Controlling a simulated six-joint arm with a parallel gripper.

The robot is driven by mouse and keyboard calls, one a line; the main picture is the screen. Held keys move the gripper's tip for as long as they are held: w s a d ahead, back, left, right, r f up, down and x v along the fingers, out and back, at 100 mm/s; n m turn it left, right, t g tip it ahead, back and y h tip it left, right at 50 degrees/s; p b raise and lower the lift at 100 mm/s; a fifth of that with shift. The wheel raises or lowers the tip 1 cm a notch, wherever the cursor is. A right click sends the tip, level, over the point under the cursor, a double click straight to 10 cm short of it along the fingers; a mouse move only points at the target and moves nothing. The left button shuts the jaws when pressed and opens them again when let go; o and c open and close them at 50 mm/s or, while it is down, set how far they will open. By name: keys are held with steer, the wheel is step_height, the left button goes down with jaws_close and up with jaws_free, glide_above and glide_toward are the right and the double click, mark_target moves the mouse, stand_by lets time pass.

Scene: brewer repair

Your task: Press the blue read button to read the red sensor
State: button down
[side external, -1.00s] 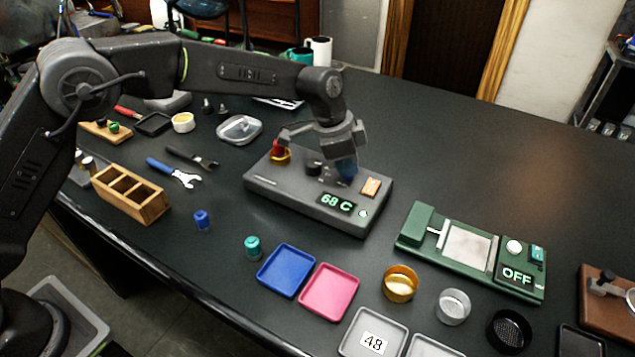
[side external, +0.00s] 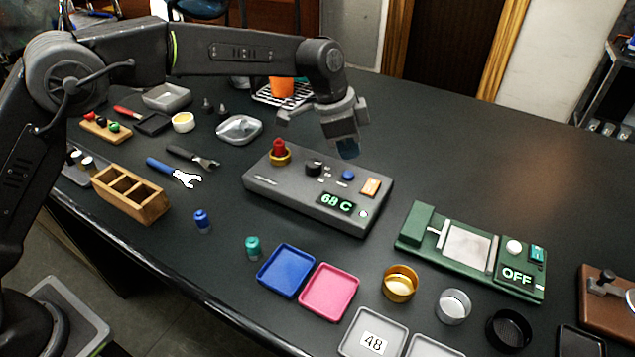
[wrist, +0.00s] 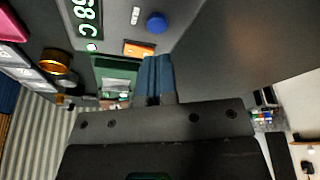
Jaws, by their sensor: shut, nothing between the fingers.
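The grey test box (side external: 300,195) stands mid-table. Its blue read button (side external: 348,175) is uncovered, and it also shows in the wrist view (wrist: 156,22). The red sensor (side external: 279,149) stands upright in a gold ring at the box's back left corner. The display (side external: 337,203) reads 68 C in green, with a lit green lamp (side external: 363,213) beside it. A black knob (side external: 314,167) and an orange switch (side external: 370,187) are also on the box. My gripper (side external: 348,150) is shut and empty, above and behind the blue button, apart from it. Its blue fingers (wrist: 155,75) show in the wrist view.
A green device (side external: 470,250) reading OFF stands to the right of the box. Blue (side external: 286,270) and pink (side external: 329,291) trays lie in front. Teal (side external: 253,247) and blue (side external: 202,220) cylinders stand at front left. The table behind and right is clear.

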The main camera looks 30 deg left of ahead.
step_height(320, 180, up, 6)
stand_by(0.9)
stand_by(0.9)
steer(key=s+a+r+n+t+y, duration=0.1)
steer(key=s+a+r+n, duration=0.2)
steer(key=s+a+r, duration=0.3)
steer(key=s+a+r+n+t, duration=0.1)
steer(key=s+a+r+n, duration=0.25)
steer(key=s+a, duration=0.45)
steer(key=s+a+f+n, duration=0.1)
steer(key=s+a+f, duration=0.1)
steer(key=s, duration=0.4)
steer(key=s+a+f+n+t+y, duration=0.1)
steer(key=s+a+f+n, duration=0.1)
steer(key=s, duration=0.4)
steer(key=s+a+f+n+y, duration=0.1)
steer(key=s+a+f+n, duration=0.1)
steer(key=s+a, duration=0.2)
steer(key=s, duration=0.3)
steer(key=shift+a+f+t, duration=0.3)
steer(key=shift+f+t, duration=0.1)
